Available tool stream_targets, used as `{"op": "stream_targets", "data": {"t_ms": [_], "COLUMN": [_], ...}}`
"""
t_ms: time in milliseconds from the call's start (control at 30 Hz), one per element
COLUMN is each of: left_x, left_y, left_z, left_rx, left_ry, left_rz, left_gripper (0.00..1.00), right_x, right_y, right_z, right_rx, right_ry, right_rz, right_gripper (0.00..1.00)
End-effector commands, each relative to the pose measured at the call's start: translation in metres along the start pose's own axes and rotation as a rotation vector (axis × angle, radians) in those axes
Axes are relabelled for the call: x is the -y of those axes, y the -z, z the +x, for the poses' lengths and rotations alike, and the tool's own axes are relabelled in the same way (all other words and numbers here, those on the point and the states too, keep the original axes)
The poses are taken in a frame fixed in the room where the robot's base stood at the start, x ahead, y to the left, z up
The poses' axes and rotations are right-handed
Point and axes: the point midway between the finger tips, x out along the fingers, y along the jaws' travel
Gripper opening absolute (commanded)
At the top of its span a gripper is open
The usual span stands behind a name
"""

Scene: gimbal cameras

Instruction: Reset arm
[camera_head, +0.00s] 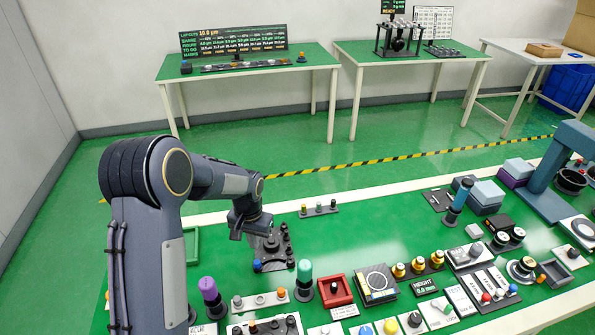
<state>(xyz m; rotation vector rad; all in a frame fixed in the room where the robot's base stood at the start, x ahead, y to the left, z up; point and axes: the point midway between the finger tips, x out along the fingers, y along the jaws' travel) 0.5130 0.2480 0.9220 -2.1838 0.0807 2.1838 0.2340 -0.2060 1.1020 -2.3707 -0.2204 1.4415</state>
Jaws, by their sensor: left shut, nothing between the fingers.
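My left gripper (237,233) is at the end of the dark grey arm that comes in from the left. It is shut and empty, low over the green worktable (380,225) near its back left part. A black fixture (272,252) with several small knobs and a blue knob stands just to the right of and in front of the gripper. I cannot tell whether the gripper touches it. My arm hides part of the table's left side. My right gripper is out of view.
A purple-topped post (209,291), a green-topped post (304,277) and a red tray (335,291) stand along the front left. Several blocks, gauges and weights crowd the right, near a blue press (556,182). A small rail (319,210) lies at the back. The table's middle is clear.

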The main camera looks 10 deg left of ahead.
Motion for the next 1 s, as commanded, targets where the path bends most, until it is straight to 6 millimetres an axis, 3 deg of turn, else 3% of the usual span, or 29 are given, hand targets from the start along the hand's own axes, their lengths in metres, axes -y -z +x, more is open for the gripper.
{"op": "stream_targets", "data": {"t_ms": [133,267,400,600,800,1000], "left_x": [0.001,0.003,0.001,-0.014,-0.037,-0.057], "left_y": [-0.004,-0.023,-0.066,-0.143,-0.219,-0.264], "left_z": [-0.009,-0.047,-0.104,-0.163,-0.187,-0.183], "left_rx": [-0.011,-0.057,-0.139,-0.264,-0.386,-0.464], "left_ry": [-0.011,-0.061,-0.148,-0.254,-0.320,-0.346], "left_rz": [-0.011,-0.052,-0.109,-0.165,-0.196,-0.212], "left_gripper": [0.00,0.00,0.00,0.00,0.00,0.00], "right_x": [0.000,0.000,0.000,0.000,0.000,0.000], "right_y": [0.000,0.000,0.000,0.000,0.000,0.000], "right_z": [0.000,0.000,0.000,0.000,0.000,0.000], "right_rx": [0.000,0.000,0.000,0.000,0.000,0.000], "right_ry": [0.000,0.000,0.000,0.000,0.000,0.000], "right_rz": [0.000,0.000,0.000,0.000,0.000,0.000], "right_gripper": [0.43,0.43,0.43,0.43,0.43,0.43]}}
